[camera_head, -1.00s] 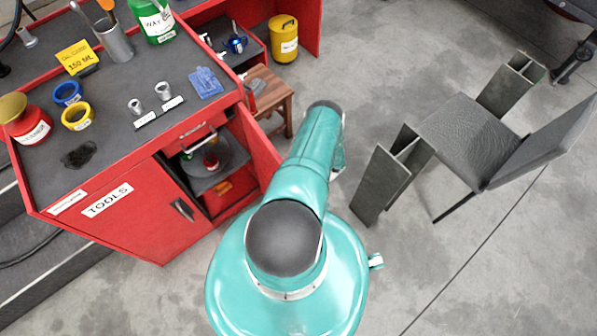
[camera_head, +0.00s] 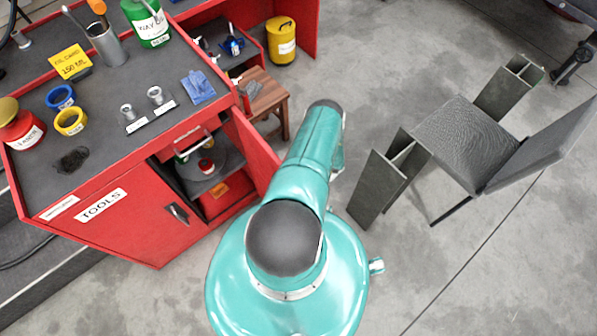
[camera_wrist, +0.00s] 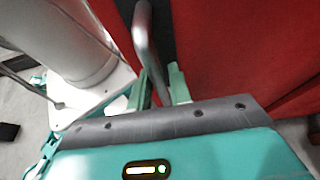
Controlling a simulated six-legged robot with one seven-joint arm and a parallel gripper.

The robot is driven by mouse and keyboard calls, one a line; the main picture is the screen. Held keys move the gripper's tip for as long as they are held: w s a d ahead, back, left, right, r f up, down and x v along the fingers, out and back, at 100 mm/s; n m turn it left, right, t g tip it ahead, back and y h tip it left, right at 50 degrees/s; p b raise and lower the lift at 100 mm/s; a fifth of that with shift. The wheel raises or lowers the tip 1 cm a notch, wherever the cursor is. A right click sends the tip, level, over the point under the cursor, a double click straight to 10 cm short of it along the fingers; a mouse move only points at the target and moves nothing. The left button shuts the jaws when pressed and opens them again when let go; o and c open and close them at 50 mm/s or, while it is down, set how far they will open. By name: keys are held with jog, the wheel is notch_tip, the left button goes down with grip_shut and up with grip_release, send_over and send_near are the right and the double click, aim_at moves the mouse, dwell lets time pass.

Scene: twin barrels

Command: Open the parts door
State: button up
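The red parts door (camera_head: 252,150) stands swung out from the right side of the cabinet, with the compartment behind it exposed. Its label is not visible. In the wrist view the red door panel (camera_wrist: 240,50) fills the right side, and a grey metal bar handle (camera_wrist: 144,40) runs down between my fingers. My gripper (camera_wrist: 164,80) has its two teal fingers apart around the handle, with a dark gap beside the right finger. In the head view my gripper is hidden behind my arm, close to the door's outer edge.
The closed TOOLS door (camera_head: 120,220) is left of the open compartment, which holds a round tray and small items. A wooden stool (camera_head: 266,95) stands close behind the open door. A grey chair (camera_head: 465,140) stands at right.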

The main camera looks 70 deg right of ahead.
jog(key=shift+o, duration=1.1)
jog(key=v, duration=1.4)
